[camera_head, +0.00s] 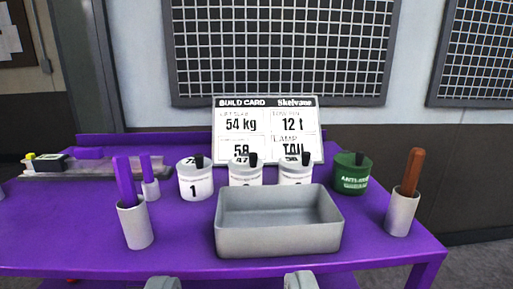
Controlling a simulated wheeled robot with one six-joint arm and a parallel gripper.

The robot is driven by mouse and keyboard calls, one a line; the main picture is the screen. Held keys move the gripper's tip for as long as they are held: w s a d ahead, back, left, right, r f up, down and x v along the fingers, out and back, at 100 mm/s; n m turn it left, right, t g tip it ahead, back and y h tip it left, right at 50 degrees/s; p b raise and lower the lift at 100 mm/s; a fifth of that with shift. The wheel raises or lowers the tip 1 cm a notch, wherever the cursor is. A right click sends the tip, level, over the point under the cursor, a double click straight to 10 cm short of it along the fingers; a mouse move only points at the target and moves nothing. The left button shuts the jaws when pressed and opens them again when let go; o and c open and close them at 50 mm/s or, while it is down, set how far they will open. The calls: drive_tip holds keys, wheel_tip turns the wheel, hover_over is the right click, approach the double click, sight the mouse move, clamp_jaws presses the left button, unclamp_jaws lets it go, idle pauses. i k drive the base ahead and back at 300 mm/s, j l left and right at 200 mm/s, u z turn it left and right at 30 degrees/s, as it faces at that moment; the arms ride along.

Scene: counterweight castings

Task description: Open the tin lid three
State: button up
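A row of white tins stands behind a grey tray on the purple table. The left tin (195,184) shows a "1". The middle tin (243,178) and the right white tin (297,177) have their lower parts hidden by the tray, so I cannot read a number on them. Each has a dark upright tab or handle at its top; the right white tin's lid looks on. My gripper (231,283) shows as two grey fingertips at the bottom edge, wide apart with nothing between them, in front of the tins and the tray.
The grey tray (278,239) is empty and blocks the front of the tins. A green tin (351,178) stands right of them. Holders with purple handles (136,226) and a brown handle (401,212) stand left and right. A build card (268,112) stands behind.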

sight(293, 161)
drive_tip(key=i+j+z, duration=0.25)
drive_tip(key=i+j, duration=0.15)
drive_tip(key=i+j+z, duration=0.25)
drive_tip(key=j, duration=0.35)
drive_tip(key=i, duration=0.1)
